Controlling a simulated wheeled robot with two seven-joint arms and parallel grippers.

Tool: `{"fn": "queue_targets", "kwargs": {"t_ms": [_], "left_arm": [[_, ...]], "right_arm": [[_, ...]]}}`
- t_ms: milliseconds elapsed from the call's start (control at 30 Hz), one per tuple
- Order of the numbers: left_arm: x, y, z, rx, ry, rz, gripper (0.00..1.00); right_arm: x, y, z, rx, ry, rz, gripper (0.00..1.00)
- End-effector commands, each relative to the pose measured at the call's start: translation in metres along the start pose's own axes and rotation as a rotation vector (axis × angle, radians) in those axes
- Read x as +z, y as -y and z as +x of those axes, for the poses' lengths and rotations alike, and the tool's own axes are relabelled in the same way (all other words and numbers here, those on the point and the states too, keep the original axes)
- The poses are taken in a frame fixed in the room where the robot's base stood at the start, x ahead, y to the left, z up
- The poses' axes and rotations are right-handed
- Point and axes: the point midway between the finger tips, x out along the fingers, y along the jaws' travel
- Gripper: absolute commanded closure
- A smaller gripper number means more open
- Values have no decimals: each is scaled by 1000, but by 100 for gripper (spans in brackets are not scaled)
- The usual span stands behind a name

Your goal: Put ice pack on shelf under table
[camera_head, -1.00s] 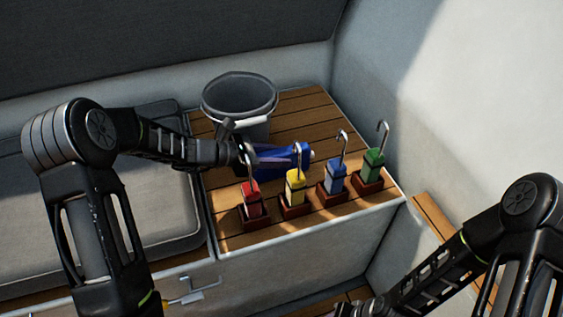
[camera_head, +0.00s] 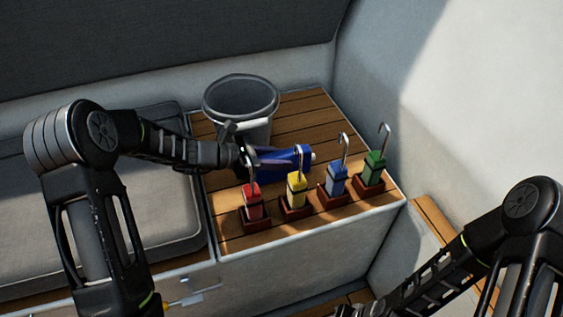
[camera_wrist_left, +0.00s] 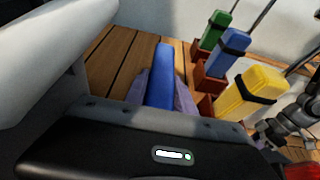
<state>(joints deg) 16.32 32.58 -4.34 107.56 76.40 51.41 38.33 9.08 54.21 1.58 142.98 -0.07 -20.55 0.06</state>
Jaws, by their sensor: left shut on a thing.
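The ice pack is a blue block (camera_head: 288,155) with a small white end, over the slatted wooden top (camera_head: 300,103) behind the row of hooked blocks. My left gripper (camera_head: 262,160) is shut on its left end. The left wrist view shows the blue pack (camera_wrist_left: 164,72) between the two greyish fingers (camera_wrist_left: 160,98). I cannot tell how far the pack is off the wood. My right arm comes in at the lower right, and its gripper is not visible. No shelf under a table can be made out.
A grey bucket (camera_head: 240,92) stands behind the pack. Red (camera_head: 252,207), yellow (camera_head: 297,190), blue (camera_head: 337,180) and green (camera_head: 375,165) hooked blocks stand in brown holders along the front edge. A grey cushion (camera_head: 165,215) lies left; a pale wall rises right.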

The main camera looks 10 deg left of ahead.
Motion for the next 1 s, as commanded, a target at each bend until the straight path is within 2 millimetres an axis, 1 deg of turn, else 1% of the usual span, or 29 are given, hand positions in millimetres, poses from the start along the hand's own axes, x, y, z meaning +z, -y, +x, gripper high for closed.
{"fn": "queue_targets", "kwargs": {"t_ms": [167, 333, 467, 600, 1000], "left_arm": [[4, 0, -1, 0, 2, 2, 100], [16, 0, -6, 0, 3, 4, 100], [6, -1, -21, 3, 0, 0, 100], [-2, -1, -43, 4, 1, -2, 100], [80, 0, -76, 1, 2, 5, 100]], "right_arm": [[0, 1, -2, 0, 0, 0, 65], [0, 2, -6, 0, 0, 0, 65], [0, 3, -8, 0, 0, -1, 65], [0, 4, -11, 0, 0, -1, 65], [0, 13, -34, 0, 0, -3, 65]]}}
